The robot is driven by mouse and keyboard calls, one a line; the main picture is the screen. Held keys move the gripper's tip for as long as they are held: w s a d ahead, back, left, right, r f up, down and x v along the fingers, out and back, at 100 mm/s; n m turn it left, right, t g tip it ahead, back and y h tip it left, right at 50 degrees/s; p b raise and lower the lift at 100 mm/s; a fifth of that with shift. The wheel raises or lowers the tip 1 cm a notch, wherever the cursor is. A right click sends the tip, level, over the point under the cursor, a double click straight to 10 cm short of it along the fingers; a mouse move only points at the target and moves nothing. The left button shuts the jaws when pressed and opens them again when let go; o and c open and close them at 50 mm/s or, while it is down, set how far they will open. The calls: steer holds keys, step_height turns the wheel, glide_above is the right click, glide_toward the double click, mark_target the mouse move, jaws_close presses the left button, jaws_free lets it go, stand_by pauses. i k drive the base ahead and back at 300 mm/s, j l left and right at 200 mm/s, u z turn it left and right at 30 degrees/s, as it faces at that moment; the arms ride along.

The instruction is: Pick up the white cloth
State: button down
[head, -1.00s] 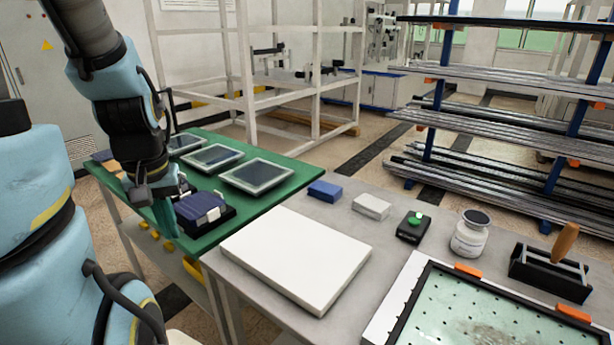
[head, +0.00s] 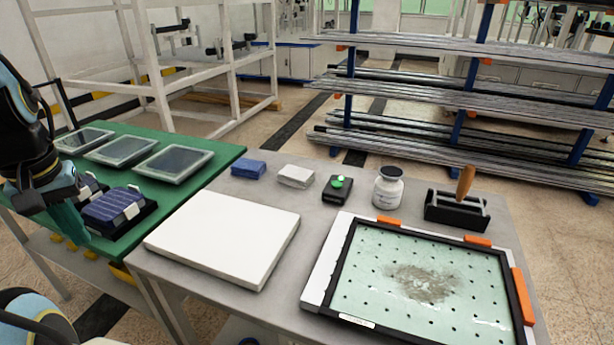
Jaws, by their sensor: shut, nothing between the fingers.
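The white cloth (head: 296,176) is a small, folded, pale block lying flat on the grey table (head: 190,291), near its back edge. It sits between a folded blue cloth (head: 248,168) and a small black box with a green button (head: 340,189). My gripper (head: 70,222) is at the far left, low over the green table, beside a dark holder with blue packs (head: 120,209). It is shut and empty, well to the left of the white cloth. Its fingertips are small and partly dark in the picture.
A large white slab (head: 225,236) lies between my gripper and the cloth. A white jar (head: 388,187), a black holder with a wooden-handled tool (head: 457,210) and a framed perforated plate (head: 318,285) stand to the right. Framed panels (head: 173,163) lie on the green table (head: 224,157).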

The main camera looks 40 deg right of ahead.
mark_target(297, 178)
steer(key=z, duration=1.15)
steer(key=k+j+u, duration=0.1)
steer(key=u, duration=1.05)
steer(key=i, duration=0.5)
steer(key=j, duration=0.05)
